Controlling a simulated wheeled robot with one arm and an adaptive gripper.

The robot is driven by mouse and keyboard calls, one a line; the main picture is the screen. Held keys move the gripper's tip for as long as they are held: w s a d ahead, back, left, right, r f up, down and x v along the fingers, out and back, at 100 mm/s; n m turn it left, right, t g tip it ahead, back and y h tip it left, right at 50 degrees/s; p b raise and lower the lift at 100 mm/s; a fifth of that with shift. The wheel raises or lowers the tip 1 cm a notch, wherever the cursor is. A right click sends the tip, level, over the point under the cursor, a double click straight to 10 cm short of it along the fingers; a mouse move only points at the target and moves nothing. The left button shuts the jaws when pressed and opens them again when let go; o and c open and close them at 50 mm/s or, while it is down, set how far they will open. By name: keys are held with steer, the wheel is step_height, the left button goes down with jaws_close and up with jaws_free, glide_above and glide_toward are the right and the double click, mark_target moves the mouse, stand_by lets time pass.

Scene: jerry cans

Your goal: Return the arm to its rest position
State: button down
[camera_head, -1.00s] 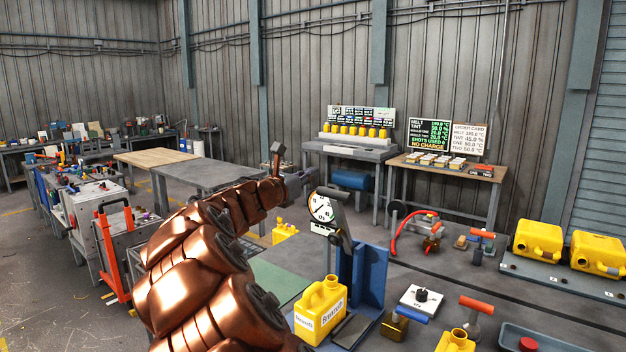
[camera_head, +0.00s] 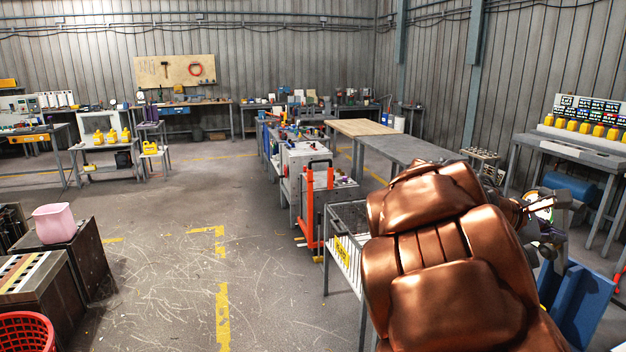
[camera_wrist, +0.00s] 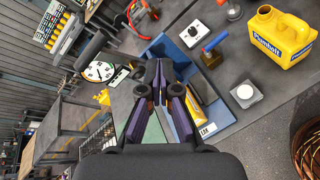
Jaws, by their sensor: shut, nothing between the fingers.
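My copper arm (camera_head: 445,255) is bent and fills the lower right of the head view. In the wrist view my gripper (camera_wrist: 158,82) points away from the camera, with its dark fingers together and nothing held. It hangs over the bench by the blue stand (camera_wrist: 160,48), apart from the yellow jerry can (camera_wrist: 277,38) at upper right. A dial gauge (camera_wrist: 99,71) is left of the fingertips. In the head view the gripper end is partly hidden behind the arm at the right edge, beside the blue stand (camera_head: 583,305).
A grey table (camera_head: 400,148) stands behind the arm. An orange-framed trolley (camera_head: 318,205) and a wire rack (camera_head: 345,255) are close to its left. The floor (camera_head: 165,240) at left centre is open. A pink bin (camera_head: 54,223) sits on a dark box at far left.

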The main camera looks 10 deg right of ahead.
steer(key=s+a+f+m+y, duration=0.3)
steer(key=s+a+f, duration=0.3)
steer(key=a, duration=0.6)
steer(key=s+a+f+m+y, duration=0.3)
steer(key=s+a+f+y, duration=0.3)
steer(key=a, duration=0.7)
steer(key=s+a+f+m+y, duration=0.3)
steer(key=s+a+f, duration=0.4)
steer(key=a, duration=0.6)
step_height(320, 180, down, 3)
steer(key=shift+s+r+y, duration=0.15)
steer(key=shift+r+y, duration=0.05)
steer(key=shift+y, duration=0.7)
